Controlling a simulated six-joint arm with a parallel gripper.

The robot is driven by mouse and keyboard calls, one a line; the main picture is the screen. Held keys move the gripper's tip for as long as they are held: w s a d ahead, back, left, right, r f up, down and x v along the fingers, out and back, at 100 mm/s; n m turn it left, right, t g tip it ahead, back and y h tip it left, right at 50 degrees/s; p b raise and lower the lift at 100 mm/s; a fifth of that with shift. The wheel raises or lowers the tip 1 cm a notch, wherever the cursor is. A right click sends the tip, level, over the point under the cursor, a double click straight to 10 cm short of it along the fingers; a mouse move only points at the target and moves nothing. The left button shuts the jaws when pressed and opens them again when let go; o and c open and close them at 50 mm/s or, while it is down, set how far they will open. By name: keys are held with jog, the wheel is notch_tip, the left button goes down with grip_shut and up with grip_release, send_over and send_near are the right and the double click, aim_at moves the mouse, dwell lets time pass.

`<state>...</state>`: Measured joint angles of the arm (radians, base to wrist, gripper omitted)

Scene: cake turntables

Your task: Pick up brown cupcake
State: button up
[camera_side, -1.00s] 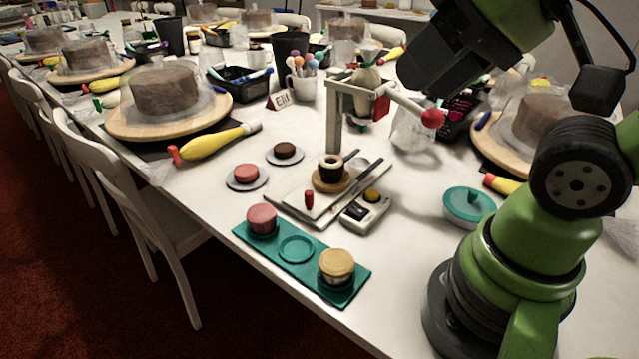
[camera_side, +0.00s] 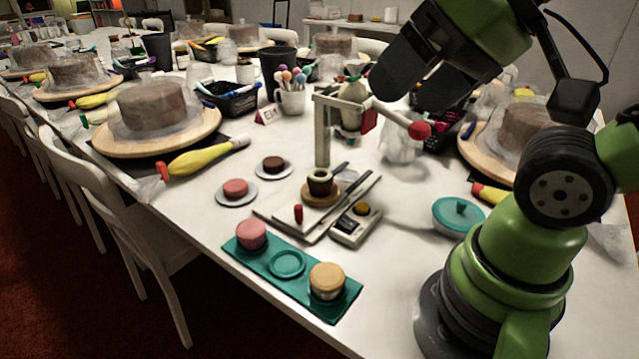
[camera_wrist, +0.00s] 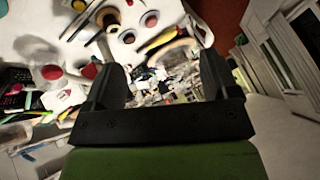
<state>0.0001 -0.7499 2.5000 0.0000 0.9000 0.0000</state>
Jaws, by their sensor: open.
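Brown items show in the side view. A dark brown cupcake with a pale ring on top (camera_side: 320,182) stands on a small wooden disc on the white press stand. A small dark brown round cake (camera_side: 273,164) lies on a white saucer behind it. A tan-topped cupcake (camera_side: 327,279) stands in the near end of the teal tray (camera_side: 258,264). My gripper (camera_side: 398,68) is high above the table, to the right of and above these, tilted and touching none of them. In the wrist view my gripper (camera_wrist: 163,80) is open and empty, its two black fingers apart.
A pink cupcake (camera_side: 251,233) sits at the tray's far end; the middle recess is empty. A pink cake (camera_side: 235,187) lies on a saucer. The press arm with its red knob (camera_side: 419,131) stands below my gripper. A teal lidded dish (camera_side: 458,213) is by my base.

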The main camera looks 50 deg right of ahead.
jog(key=shift+o, duration=0.2)
jog(key=m+g+h, duration=0.1)
jog(key=g+h, duration=0.1)
jog(key=g, duration=0.5)
send_over(320, 177)
notch_tip(320, 177, down, 21)
jog(key=shift+s+f, duration=0.1)
notch_tip(320, 177, down, 6)
jog(key=shift+r, duration=0.15)
jog(key=shift+c, duration=0.2)
jog(key=c, duration=1)
